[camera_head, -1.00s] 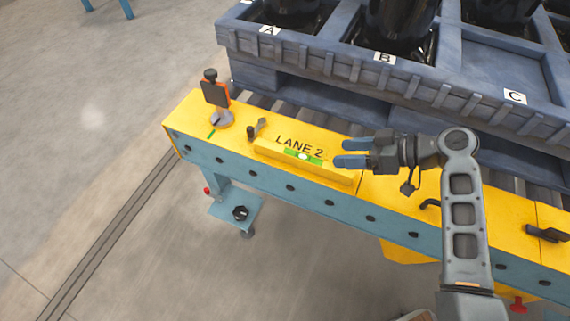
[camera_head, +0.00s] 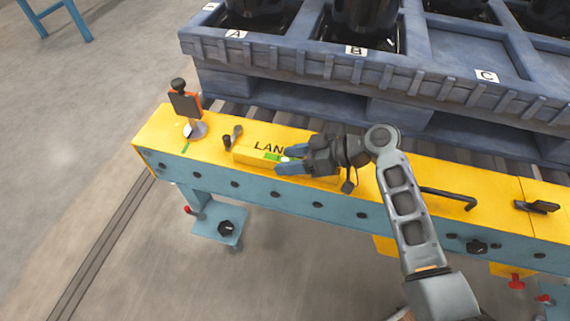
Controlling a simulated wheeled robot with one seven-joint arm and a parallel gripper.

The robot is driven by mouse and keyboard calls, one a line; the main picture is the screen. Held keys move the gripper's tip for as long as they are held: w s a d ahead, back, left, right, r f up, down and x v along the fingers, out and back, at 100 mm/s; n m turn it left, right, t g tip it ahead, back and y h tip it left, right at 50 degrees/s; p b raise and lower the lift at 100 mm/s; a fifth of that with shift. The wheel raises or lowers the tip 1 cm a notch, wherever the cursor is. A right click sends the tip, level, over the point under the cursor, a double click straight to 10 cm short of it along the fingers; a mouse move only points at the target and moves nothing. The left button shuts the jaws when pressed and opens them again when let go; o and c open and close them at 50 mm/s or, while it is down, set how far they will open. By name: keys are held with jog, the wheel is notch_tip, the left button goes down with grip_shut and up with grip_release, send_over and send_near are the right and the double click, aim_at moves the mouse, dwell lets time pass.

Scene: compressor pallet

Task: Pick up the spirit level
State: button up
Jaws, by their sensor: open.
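The spirit level (camera_head: 248,156) is a yellow bar with a green vial window. It lies lengthwise on the yellow top of the conveyor's side rail, near the front edge. My gripper (camera_head: 289,160) is open, with its two blue-grey fingertips pointing left at the level's middle, beside the green window. The gripper hides part of the level's right half and the end of the "LANE 2" lettering. I cannot tell whether the fingers touch the level or how high they are above it.
The yellow rail (camera_head: 165,131) also carries a post with a black and orange plate (camera_head: 186,104), small dark knobs (camera_head: 231,138) and a black bent handle (camera_head: 450,196). A blue pallet (camera_head: 300,62) with black compressors stands behind on rollers. Bare floor is in front.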

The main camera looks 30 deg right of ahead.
grip_shut()
dwell(0.5)
